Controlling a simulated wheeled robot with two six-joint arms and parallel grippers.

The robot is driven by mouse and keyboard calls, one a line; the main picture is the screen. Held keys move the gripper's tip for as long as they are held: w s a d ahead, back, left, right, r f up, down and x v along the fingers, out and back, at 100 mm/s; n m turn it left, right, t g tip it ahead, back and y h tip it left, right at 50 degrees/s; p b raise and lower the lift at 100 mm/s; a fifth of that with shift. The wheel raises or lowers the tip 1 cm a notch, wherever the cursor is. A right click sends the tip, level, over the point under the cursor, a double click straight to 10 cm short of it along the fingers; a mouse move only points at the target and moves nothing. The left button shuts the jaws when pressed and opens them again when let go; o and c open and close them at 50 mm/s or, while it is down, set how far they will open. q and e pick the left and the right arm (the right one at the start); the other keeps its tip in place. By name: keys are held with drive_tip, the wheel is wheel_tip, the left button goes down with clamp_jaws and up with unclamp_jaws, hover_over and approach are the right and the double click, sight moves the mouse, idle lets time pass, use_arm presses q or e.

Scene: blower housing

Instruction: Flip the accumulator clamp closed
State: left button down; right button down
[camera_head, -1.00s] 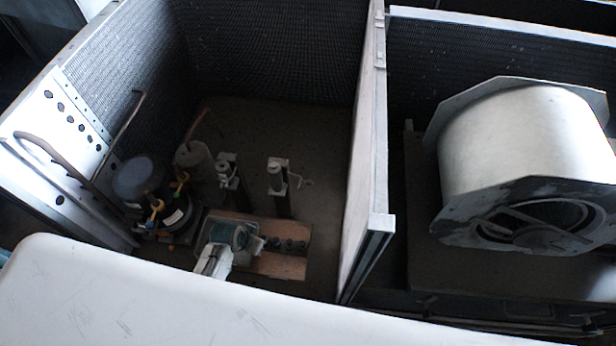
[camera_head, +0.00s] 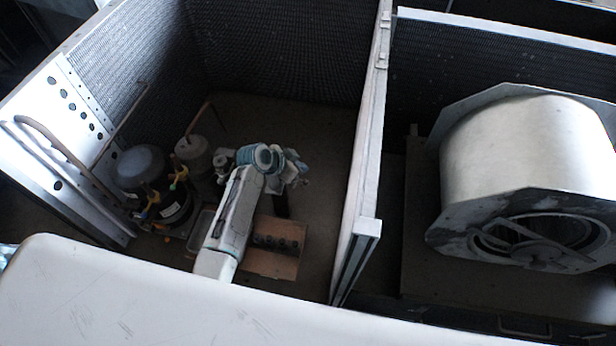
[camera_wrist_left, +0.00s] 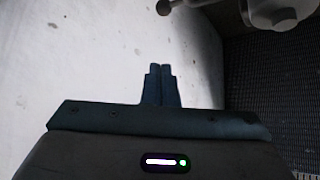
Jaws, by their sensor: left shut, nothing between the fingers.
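My left arm reaches into the left bay in the head view, with its left gripper (camera_head: 296,168) over the right one of two dark posts. In the left wrist view the gripper's fingers (camera_wrist_left: 160,70) are pressed together with nothing between them. A pale metal clamp part (camera_wrist_left: 272,12) with a thin rod ending in a small knob (camera_wrist_left: 164,7) shows at the top there, apart from the fingertips. In the head view the arm hides most of the right post's clamp. Another clamp (camera_head: 221,158) tops the left post. Which one is the accumulator clamp, I cannot tell.
A grey canister (camera_head: 195,152) and a dark compressor (camera_head: 142,168) stand left of the posts. A brown block (camera_head: 275,250) with several dark holes lies in front. A metal divider (camera_head: 366,160) bounds the bay on the right, with a blower drum (camera_head: 530,145) beyond.

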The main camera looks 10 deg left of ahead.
use_arm(q)
drive_tip(key=f, duration=0.2)
drive_tip(key=w+d+f+p, duration=0.1)
drive_tip(key=f, duration=0.2)
drive_tip(key=w+d+f, duration=0.1)
drive_tip(key=f, duration=0.2)
drive_tip(key=shift+p, duration=0.4)
use_arm(e)
drive_tip(key=shift+s+d+r, duration=0.1)
drive_tip(key=shift+s+r, duration=0.15)
drive_tip(key=shift+r, duration=0.5)
use_arm(q)
drive_tip(key=shift+a, duration=0.1)
